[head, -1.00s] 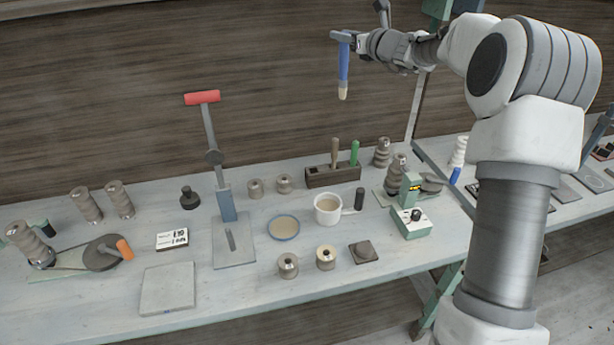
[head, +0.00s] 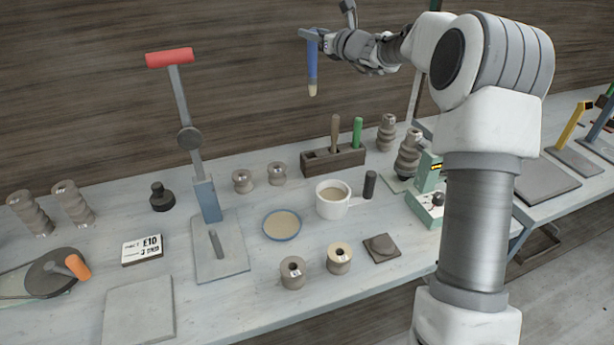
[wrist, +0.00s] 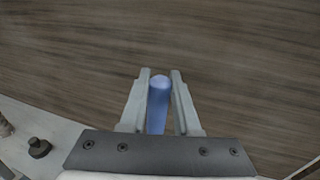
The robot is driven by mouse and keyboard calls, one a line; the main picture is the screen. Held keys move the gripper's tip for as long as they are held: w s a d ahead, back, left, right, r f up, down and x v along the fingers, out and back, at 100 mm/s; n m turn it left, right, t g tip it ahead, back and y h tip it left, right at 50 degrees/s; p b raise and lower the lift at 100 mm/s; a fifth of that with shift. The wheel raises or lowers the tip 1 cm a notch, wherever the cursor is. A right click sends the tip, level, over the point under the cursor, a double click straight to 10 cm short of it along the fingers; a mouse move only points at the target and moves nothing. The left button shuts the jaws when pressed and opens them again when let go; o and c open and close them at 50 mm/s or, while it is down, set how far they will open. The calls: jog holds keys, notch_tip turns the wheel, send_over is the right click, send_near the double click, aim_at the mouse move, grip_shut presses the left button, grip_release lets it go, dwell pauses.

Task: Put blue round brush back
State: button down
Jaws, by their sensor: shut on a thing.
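The blue round brush (head: 312,68) hangs bristles down in my gripper (head: 311,36), high above the bench and in front of the wall. Its pale bristle tip points at the bench. In the wrist view my gripper (wrist: 160,80) is shut on the blue handle of the brush (wrist: 158,105). A dark wooden brush holder (head: 333,162) stands at the back of the bench, below and a little right of the brush. A brown-handled tool (head: 335,130) and a green-handled tool (head: 357,131) stand upright in it.
A tall press with a red handle (head: 170,58) rises left of my gripper. A white mug (head: 332,205), a blue-rimmed dish (head: 282,225) and several clay spools stand in front of the holder. A green box device (head: 427,205) stands to its right.

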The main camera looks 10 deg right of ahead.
notch_tip(320, 180, down, 28)
jog(key=b, duration=1.9)
jog(key=shift+w+a, duration=0.1)
jog(key=shift+f+b, duration=0.1)
jog(key=shift+b, duration=0.25)
jog(key=c, duration=0.6)
grip_release()
jog(key=shift+c, duration=0.2)
jog(key=shift+r, duration=0.25)
jog(key=p+v, duration=0.1)
jog(key=v, duration=1.1)
jog(key=shift+f, duration=0.25)
